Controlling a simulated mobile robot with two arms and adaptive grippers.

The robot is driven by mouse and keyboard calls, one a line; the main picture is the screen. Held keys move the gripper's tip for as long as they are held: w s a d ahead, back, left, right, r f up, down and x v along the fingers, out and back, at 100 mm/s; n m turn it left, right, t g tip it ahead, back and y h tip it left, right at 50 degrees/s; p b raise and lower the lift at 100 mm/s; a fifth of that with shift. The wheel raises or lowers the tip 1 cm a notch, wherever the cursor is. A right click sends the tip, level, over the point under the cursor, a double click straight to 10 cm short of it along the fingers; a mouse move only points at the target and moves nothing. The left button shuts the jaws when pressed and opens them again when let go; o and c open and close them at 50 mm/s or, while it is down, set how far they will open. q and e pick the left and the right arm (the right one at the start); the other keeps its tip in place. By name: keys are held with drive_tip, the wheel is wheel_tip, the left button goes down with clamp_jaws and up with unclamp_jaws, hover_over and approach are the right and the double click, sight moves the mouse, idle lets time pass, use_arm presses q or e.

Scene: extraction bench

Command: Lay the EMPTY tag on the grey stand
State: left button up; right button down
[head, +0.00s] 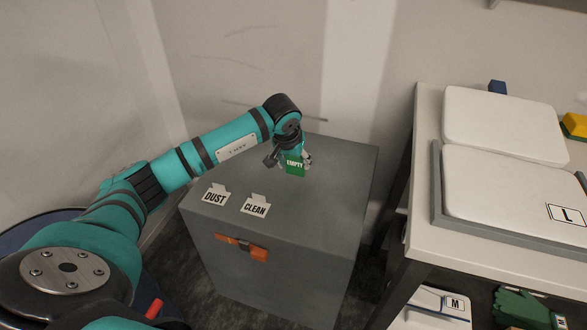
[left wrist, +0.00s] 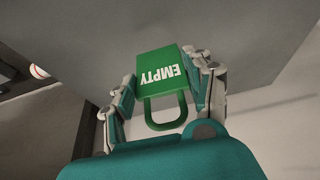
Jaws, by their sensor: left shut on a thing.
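The green EMPTY tag (head: 294,168) has white lettering and a loop handle. My left gripper (head: 291,158) is shut on it, over the rear part of the grey stand's top. In the left wrist view the EMPTY tag (left wrist: 160,77) sits between the two fingers of the left gripper (left wrist: 160,95), its loop toward the palm. The grey stand (head: 335,165) is a box with a flat top. I cannot tell whether the tag touches that top. My right gripper is not in view.
A table (head: 426,140) with white pads (head: 505,125) stands to the right. The stand's right side is clear.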

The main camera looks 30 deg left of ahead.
sight(293, 168)
use_arm(q)
drive_tip(key=shift+w+a, duration=0.25)
wheel_tip(293, 168, down, 3)
drive_tip(key=shift+r, duration=0.1)
drive_tip(key=shift+f, duration=0.4)
drive_tip(key=shift+f+b, duration=0.1)
drive_tip(key=shift+b, duration=0.2)
drive_tip(key=o, duration=0.7)
drive_tip(key=shift+c, duration=0.2)
drive_tip(key=shift+o, duration=1.4)
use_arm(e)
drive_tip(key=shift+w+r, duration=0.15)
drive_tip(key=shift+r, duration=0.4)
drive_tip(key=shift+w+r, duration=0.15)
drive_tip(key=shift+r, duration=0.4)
